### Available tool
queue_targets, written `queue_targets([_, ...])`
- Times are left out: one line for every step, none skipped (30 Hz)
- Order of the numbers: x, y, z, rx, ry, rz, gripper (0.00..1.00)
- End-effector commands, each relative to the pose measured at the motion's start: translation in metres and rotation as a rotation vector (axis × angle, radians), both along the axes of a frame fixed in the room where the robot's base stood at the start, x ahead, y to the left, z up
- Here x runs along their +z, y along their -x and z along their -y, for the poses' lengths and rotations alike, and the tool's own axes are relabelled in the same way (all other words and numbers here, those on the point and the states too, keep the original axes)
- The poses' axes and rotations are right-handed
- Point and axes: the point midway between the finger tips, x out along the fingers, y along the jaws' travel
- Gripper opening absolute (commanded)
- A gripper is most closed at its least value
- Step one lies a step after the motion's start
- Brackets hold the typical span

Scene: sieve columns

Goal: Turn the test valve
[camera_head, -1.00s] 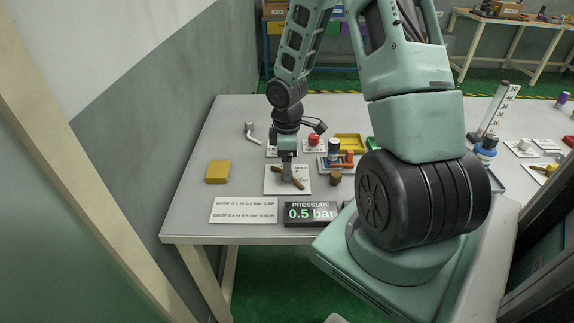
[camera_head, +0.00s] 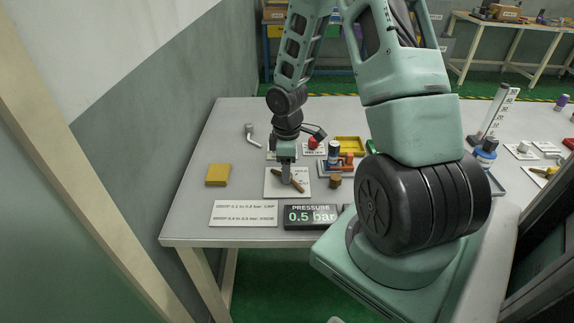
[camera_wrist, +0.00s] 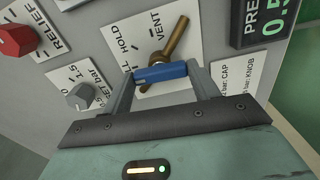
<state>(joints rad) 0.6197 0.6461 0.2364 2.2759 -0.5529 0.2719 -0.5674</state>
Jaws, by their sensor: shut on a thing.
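The test valve (camera_wrist: 176,40) has a brass-brown bar handle on a white plate (camera_wrist: 122,30) with the words HOLD and VENT, and a third label partly hidden. A blue piece (camera_wrist: 161,73) lies across the bar in the wrist view. My gripper (camera_wrist: 160,76) is shut on this blue piece from both sides, over the plate. In the head view my gripper (camera_head: 287,180) points down onto the valve, with the brown bar (camera_head: 298,187) showing on both sides of it. The pressure display (camera_head: 311,216) reads 0.5 bar.
A white card (camera_head: 243,213) with printed lines lies left of the display. A yellow block (camera_head: 217,175) lies at the left. A red RELIEF knob (camera_wrist: 17,41) and a grey knob (camera_wrist: 80,96) are near the valve. A brown cylinder (camera_head: 335,182) stands right of the plate.

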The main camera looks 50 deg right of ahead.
Motion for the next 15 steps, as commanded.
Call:
queue_targets([0.0007,-0.0001,-0.0002,-0.023,0.001,-0.001,0.37])
queue_targets([0.0008,0.0000,-0.0001,-0.039,0.001,-0.001,0.37])
queue_targets([0.0009,-0.0001,-0.0002,-0.064,0.001,-0.001,0.37])
queue_targets([0.0010,0.0000,-0.0003,-0.085,0.001,-0.001,0.37])
queue_targets([0.0010,-0.0001,-0.0002,-0.105,0.001,-0.002,0.37])
queue_targets([0.0011,-0.0001,-0.0002,-0.137,0.001,-0.001,0.37])
queue_targets([0.0011,-0.0002,-0.0003,-0.161,0.001,-0.001,0.37])
queue_targets([0.0011,-0.0003,-0.0003,-0.186,0.001,-0.001,0.37])
queue_targets([0.0011,-0.0002,-0.0002,-0.221,0.001,-0.001,0.37])
queue_targets([0.0011,-0.0002,-0.0002,-0.246,0.001,-0.001,0.37])
queue_targets([0.0011,-0.0003,-0.0003,-0.273,0.001,-0.001,0.37])
queue_targets([0.0011,-0.0003,-0.0003,-0.307,0.001,-0.001,0.37])
queue_targets([0.0011,-0.0001,-0.0002,-0.334,0.001,-0.001,0.37])
queue_targets([0.0010,0.0000,0.0000,-0.359,0.001,-0.002,0.37])
queue_targets([0.0010,-0.0001,-0.0002,-0.393,0.001,-0.001,0.37])
